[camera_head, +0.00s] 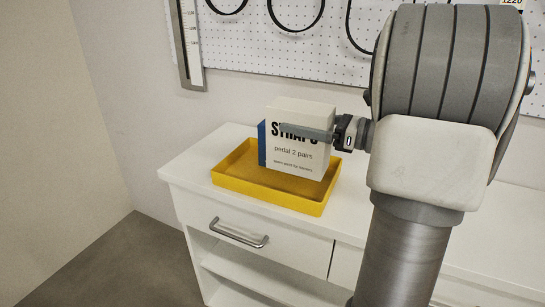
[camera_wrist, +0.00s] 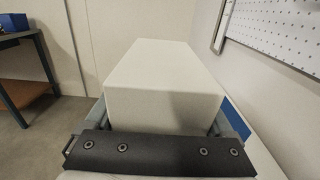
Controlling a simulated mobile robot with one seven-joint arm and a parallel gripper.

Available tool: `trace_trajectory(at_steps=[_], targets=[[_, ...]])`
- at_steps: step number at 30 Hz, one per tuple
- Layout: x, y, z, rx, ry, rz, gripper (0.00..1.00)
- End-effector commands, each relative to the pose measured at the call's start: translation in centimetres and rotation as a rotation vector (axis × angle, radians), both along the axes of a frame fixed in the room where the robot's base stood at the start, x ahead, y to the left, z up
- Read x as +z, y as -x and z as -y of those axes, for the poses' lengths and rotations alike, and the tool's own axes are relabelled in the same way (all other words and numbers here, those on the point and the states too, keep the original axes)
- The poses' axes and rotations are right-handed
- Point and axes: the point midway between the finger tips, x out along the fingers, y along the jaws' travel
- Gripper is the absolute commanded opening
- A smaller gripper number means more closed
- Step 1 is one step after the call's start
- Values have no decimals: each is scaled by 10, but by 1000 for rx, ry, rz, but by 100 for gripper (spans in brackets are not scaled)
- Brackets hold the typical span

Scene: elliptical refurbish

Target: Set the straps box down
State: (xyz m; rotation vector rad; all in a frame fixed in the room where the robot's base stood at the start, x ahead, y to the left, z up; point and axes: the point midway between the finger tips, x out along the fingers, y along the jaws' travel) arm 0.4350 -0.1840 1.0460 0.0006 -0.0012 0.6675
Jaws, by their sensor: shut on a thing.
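The straps box (camera_head: 298,155) is white with a blue side and the words "STRAPS" and "pedal 2 pairs" on its front. It is upright, over or in the yellow tray (camera_head: 268,196) on the white cabinet; I cannot tell whether its bottom touches the tray floor. My gripper (camera_head: 308,133) comes from the right and is shut on the upper part of the box. In the wrist view the box (camera_wrist: 164,78) fills the middle, between the fingers of my gripper (camera_wrist: 160,124). The far finger is hidden behind the box in the head view.
The cabinet top (camera_head: 190,158) is bare to the left of the tray. A drawer with a metal handle (camera_head: 238,233) and open shelves are below. A pegboard (camera_head: 285,45) and a metal ruler (camera_head: 187,45) are on the wall behind. A workbench (camera_wrist: 25,75) shows far left in the wrist view.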

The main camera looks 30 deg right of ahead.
Motion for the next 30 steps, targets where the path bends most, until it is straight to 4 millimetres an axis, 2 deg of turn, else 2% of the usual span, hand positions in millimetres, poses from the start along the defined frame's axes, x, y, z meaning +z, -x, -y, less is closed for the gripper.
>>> trace_trajectory(at_steps=[1,6,12,17,23,30], targets=[[-10,-11,-9,5,-2,-2,10],[-32,-41,-29,4,-2,0,10],[-44,-60,-41,0,0,0,10],[-54,-62,-42,-1,-1,0,10],[-84,-62,-42,-1,-2,-1,10],[-84,-62,-42,0,0,1,10]])
